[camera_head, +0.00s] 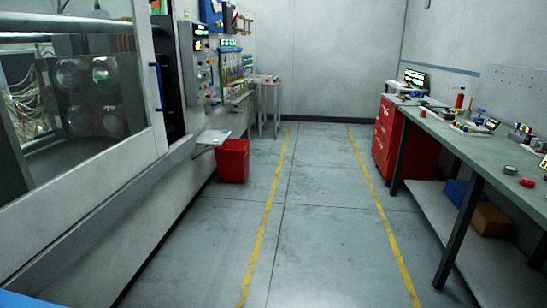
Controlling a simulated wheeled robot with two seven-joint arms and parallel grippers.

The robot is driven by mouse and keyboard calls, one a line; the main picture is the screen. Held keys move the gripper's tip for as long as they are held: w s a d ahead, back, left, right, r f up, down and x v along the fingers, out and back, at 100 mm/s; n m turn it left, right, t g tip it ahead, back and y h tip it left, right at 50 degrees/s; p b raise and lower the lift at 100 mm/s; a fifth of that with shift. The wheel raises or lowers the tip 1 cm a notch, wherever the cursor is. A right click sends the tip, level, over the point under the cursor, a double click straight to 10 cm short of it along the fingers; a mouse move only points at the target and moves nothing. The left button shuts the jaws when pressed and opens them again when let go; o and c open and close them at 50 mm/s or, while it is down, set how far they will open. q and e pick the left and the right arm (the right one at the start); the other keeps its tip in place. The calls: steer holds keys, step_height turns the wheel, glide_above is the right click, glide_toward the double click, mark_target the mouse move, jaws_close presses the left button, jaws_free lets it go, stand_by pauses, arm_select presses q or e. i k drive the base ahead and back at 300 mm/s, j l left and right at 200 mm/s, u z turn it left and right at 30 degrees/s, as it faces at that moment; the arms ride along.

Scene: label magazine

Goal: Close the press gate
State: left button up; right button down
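The press gate (143,75) is the large pale framed door with a window on the machine at the left. An upright blue handle (159,87) is on its right edge. A dark gap (171,65) shows between this edge and the control panel, so the gate looks partly open. Round metal parts of the press show through the window. Neither of my grippers is in view.
A control panel (203,65) stands past the gap. A red bin (233,161) sits on the floor under a small ledge (213,137). A workbench (470,142) with tools and a red cabinet (400,145) line the right. The aisle (318,200) between yellow lines is clear.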

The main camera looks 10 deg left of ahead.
mark_target(33, 221)
steer(key=i+u, duration=0.15)
steer(key=i, duration=0.4)
steer(key=i+l+u, duration=0.15)
steer(key=i, duration=0.4)
steer(key=i+l+u, duration=0.15)
steer(key=i, duration=0.4)
steer(key=i+j+u, duration=0.15)
steer(key=i+u, duration=0.15)
steer(key=u, duration=0.2)
steer(key=i+u, duration=0.35)
steer(key=u, duration=0.15)
steer(key=i+u, duration=0.35)
steer(key=u, duration=0.15)
steer(key=i+l+u, duration=0.25)
steer(key=u, duration=0.25)
steer(key=i, duration=0.05)
